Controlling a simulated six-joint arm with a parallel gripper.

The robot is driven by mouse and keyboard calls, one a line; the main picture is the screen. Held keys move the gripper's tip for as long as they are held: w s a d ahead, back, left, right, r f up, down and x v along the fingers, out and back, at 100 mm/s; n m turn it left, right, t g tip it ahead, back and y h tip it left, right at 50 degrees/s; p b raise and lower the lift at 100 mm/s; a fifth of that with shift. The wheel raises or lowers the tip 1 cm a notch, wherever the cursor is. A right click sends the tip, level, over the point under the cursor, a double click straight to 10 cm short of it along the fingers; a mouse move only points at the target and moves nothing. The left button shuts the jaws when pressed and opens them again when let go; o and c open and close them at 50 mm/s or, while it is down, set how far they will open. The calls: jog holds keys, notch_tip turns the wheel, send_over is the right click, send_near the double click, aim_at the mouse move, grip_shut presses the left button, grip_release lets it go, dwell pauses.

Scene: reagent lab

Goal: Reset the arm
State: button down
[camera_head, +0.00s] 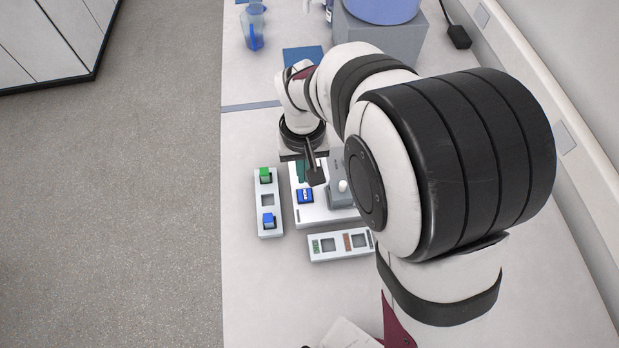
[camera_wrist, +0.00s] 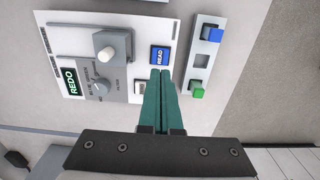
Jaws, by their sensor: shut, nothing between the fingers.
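My gripper (camera_head: 301,173) hangs over a white instrument panel (camera_head: 308,216) on the bench. In the wrist view its two green fingers (camera_wrist: 161,74) are shut against each other with nothing between them. The panel also carries a green REDO display (camera_wrist: 72,83), a dial (camera_wrist: 98,87) and a grey block with a white knob (camera_wrist: 107,55). The arm hides part of the panel's right side in the head view.
A pale strip (camera_head: 267,200) beside the panel holds a green block (camera_head: 265,174) and a blue block (camera_head: 268,221), with an empty slot between. Another slotted strip (camera_head: 340,257) lies in front. A blue beaker (camera_head: 254,40) and a grey machine (camera_head: 385,45) stand farther back.

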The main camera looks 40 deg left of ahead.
jog(key=w+d+r+m, duration=0.2)
jog(key=d+r+m, duration=0.3)
jog(key=d, duration=0.5)
jog(key=s+d+r+m+y, duration=0.1)
jog(key=s+d+m, duration=0.3)
jog(key=d, duration=0.5)
jog(key=s+d+r+m, duration=0.4)
jog(key=s+d, duration=0.3)
jog(key=d, duration=0.2)
jog(key=shift+s+r+m+y, duration=0.3)
jog(key=shift+s+m+y, duration=0.1)
jog(key=shift+m, duration=0.4)
